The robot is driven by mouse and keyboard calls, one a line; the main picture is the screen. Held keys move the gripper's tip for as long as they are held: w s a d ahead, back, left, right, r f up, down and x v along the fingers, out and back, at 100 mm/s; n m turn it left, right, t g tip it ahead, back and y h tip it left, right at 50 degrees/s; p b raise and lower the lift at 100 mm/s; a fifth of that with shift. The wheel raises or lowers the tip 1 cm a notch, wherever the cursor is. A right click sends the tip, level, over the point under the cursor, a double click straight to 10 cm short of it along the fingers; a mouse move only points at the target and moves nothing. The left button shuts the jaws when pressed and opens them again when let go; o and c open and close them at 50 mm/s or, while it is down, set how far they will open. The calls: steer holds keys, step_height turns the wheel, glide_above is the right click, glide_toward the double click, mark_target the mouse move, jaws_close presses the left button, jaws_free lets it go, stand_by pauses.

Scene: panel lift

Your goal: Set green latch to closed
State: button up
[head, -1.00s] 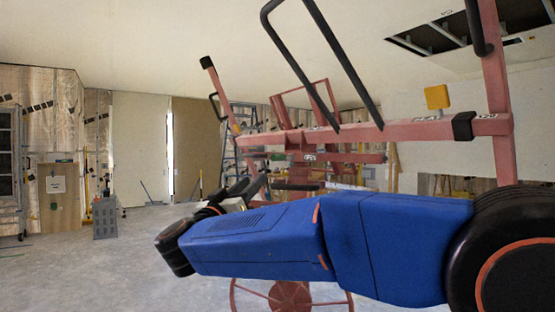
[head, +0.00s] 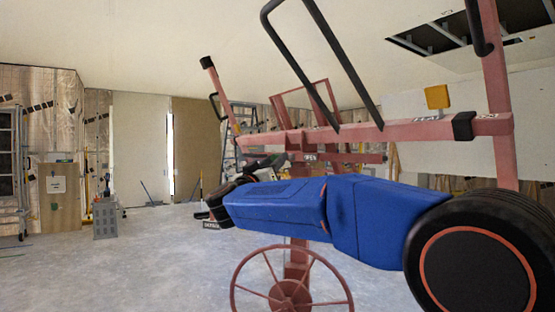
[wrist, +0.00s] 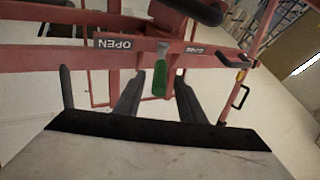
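The green latch (wrist: 160,80) hangs from the red beam (wrist: 60,58) in the wrist view, its green end pointing down. An OPEN label (wrist: 113,44) is to its left and a smaller label (wrist: 198,50), too small to read surely, to its right. The latch hangs between the two. My gripper (wrist: 159,76) is open, with one dark finger on each side of the latch in the picture. I see a gap on both sides; I cannot tell how deep the latch is between the fingers. In the head view the latch is not clearly visible.
The red panel lift has a cross beam (head: 400,131) with a yellow block (head: 437,97), black-sleeved bars (head: 340,60) and a spoked wheel (head: 291,290) below. The floor to the left (head: 150,260) is clear.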

steer(key=shift+x, duration=1.25)
steer(key=shift+c, duration=0.2)
jaws_close()
